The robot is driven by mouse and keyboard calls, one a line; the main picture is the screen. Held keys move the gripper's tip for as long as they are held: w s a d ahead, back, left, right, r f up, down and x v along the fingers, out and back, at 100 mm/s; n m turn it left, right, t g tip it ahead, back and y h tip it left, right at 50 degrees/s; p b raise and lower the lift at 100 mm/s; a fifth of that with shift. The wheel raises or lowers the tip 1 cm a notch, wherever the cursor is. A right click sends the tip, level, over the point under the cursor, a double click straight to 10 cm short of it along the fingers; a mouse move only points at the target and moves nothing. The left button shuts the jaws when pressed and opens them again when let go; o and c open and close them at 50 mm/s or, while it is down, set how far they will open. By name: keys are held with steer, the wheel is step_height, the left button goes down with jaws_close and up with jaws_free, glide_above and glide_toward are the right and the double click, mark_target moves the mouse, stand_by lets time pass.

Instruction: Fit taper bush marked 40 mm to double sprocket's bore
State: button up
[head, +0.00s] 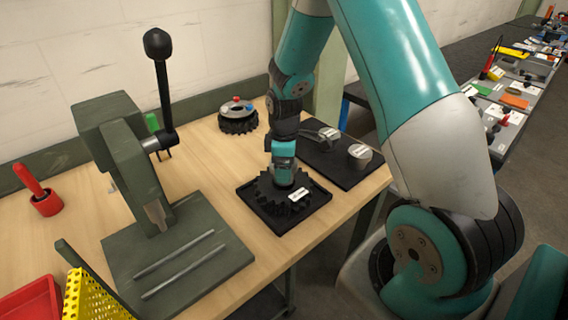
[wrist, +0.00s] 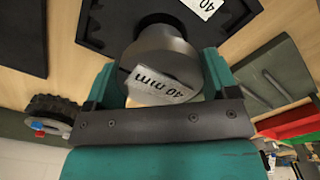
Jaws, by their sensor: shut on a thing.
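The double sprocket (head: 268,194) is dark and toothed, lying flat in a black square tray (head: 258,212) with a white label. My gripper (head: 284,172) is right above the sprocket's middle. In the wrist view my gripper (wrist: 160,85) is shut on a grey round taper bush (wrist: 158,50), whose label reads 40 mm. Beyond the bush the dark sprocket (wrist: 150,18) shows in part, near a white label (wrist: 203,8) reading 40. The bush and gripper hide the bore, so I cannot tell whether the bush is in it or just above.
A dark mat (head: 320,160) to the right holds a grey cylindrical bush (head: 359,158) and another labelled part (head: 328,133). A green arbor press (head: 130,160) with a tall lever stands left. Another toothed wheel (head: 238,122) lies behind. Bare wood lies between press and tray.

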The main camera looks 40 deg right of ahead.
steer(key=shift+f+b, duration=1.55)
steer(key=shift+f, duration=0.65)
steer(key=o, duration=1.2)
steer(key=shift+r, duration=0.1)
step_height(320, 180, up, 17)
steer(key=shift+r+b, duration=0.2)
steer(key=shift+b, duration=0.35)
steer(key=s+a+r+y, duration=0.1)
steer(key=s+a, duration=0.6)
steer(key=s+a+r+m+y, duration=0.1)
steer(key=s+a+r, duration=0.1)
steer(key=s+a, duration=0.5)
steer(key=s+a+r+m+y, duration=0.1)
steer(key=s+a+y, duration=0.1)
steer(key=s+a, duration=0.6)
steer(key=shift+a+r, duration=0.3)
steer(key=shift+r, duration=0.1)
